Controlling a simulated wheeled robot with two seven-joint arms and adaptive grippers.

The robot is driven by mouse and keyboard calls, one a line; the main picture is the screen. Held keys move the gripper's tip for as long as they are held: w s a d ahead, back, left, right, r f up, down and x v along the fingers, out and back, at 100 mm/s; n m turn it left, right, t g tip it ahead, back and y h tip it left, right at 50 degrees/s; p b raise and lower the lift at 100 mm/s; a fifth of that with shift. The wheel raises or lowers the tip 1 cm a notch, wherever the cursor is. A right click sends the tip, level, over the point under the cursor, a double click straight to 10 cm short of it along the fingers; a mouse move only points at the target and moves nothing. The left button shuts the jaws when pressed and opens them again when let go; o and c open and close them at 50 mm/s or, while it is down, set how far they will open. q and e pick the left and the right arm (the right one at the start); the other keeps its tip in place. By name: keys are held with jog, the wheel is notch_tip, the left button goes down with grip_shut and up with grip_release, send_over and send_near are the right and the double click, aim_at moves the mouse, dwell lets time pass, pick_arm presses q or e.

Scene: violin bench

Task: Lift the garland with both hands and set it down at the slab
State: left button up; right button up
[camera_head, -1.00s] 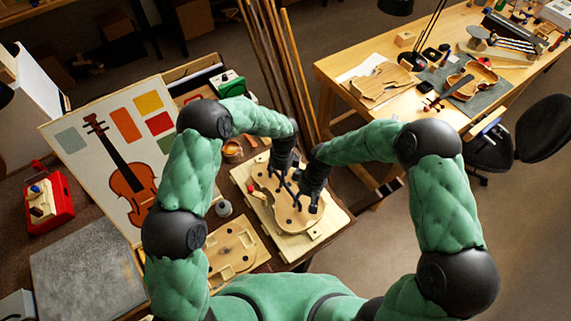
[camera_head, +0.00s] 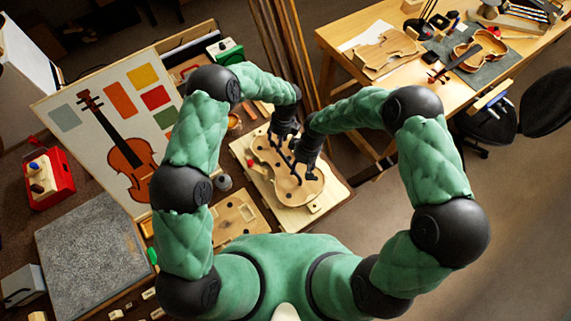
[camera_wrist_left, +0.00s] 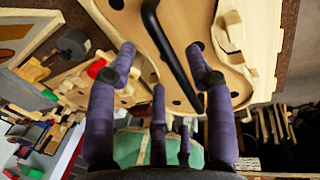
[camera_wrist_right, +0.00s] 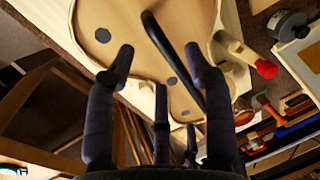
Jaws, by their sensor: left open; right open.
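The garland (camera_head: 269,154) is a pale, violin-shaped wooden piece with dark round spots, lying on a light board (camera_head: 307,216). A black bent bar (camera_wrist_left: 171,52) crosses over it in the left wrist view and shows in the right wrist view (camera_wrist_right: 172,52). My left gripper (camera_head: 281,142) is open over the garland's far part. Its fingers (camera_wrist_left: 162,62) stand on either side of the bar. My right gripper (camera_head: 299,168) is open just nearer, its fingers (camera_wrist_right: 160,62) also astride the bar. Contact cannot be told. The grey speckled slab (camera_head: 92,245) lies at lower left.
A violin picture board (camera_head: 90,140) leans between slab and garland. A red box (camera_head: 47,180) stands left of it. A dark cup (camera_head: 224,183) and a wooden template (camera_head: 243,220) lie beside the light board. Another bench (camera_head: 340,62) with violin parts stands at right.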

aim_at(294, 191)
pick_arm(q)
jog(key=shift+s+a+f, duration=0.1)
jog(key=shift+a+f, duration=0.05)
jog(key=shift+f, duration=0.8)
jog(key=shift+s+a+f, duration=0.1)
jog(key=shift+a+f, duration=0.1)
jog(key=shift+f, duration=0.8)
jog(key=shift+s+a+f, duration=0.1)
jog(key=shift+a+f, duration=0.05)
jog(key=shift+f, duration=0.8)
pick_arm(e)
jog(key=shift+s+a+f, duration=0.1)
jog(key=shift+a+f, duration=0.05)
jog(key=shift+f, duration=0.8)
jog(key=shift+s+a+f, duration=0.1)
jog(key=shift+a+f, duration=0.05)
jog(key=shift+f, duration=0.85)
jog(key=shift+s+a+f, duration=0.1)
jog(key=shift+a+f, duration=0.05)
jog(key=shift+f, duration=0.8)
pick_arm(q)
jog(key=shift+c, duration=0.2)
pick_arm(e)
jog(key=shift+c, duration=0.3)
pick_arm(q)
grip_shut()
pick_arm(e)
grip_shut()
